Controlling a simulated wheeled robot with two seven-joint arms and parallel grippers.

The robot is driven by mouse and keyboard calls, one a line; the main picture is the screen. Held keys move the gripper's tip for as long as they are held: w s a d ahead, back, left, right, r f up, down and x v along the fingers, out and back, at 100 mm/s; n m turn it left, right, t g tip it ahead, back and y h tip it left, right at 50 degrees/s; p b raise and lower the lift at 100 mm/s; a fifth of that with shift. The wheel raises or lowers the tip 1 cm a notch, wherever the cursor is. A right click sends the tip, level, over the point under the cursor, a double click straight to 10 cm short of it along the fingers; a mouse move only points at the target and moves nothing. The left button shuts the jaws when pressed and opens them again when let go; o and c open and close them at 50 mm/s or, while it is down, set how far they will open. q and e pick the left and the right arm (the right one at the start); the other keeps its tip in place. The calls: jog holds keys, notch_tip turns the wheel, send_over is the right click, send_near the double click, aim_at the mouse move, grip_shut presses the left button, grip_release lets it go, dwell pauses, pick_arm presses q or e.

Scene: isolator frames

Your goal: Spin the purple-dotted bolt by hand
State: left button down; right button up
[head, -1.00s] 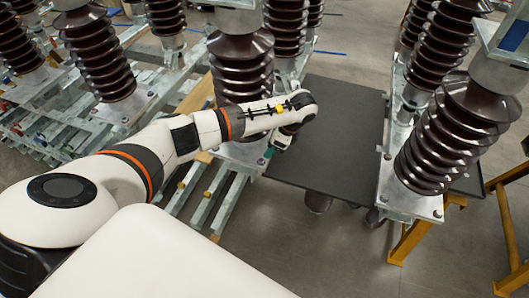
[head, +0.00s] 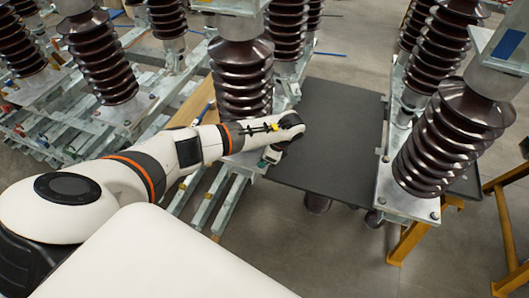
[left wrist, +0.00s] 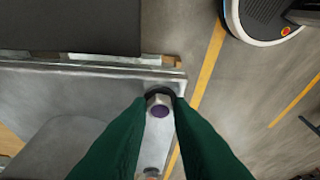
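The bolt with the purple dot (left wrist: 159,110) is near the middle of the left wrist view, close to the edge of a grey metal plate (left wrist: 80,98). Its pale hex head faces the camera. My left gripper (left wrist: 161,99) has its two green fingers on either side of the head, with no clear gap between them and it. In the head view my left gripper (head: 271,155) is small, beside the base of the middle insulator (head: 242,80), and the bolt is hidden there. My right gripper is not in view.
A dark flat panel (head: 335,130) lies right of my left gripper. Ribbed brown insulators stand behind and at the right (head: 450,145), on metal frames. Yellow supports (head: 407,243) are at the lower right. Grey floor is open in front of the panel.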

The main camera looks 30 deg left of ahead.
pick_arm(q)
jog(key=shift+m, duration=0.3)
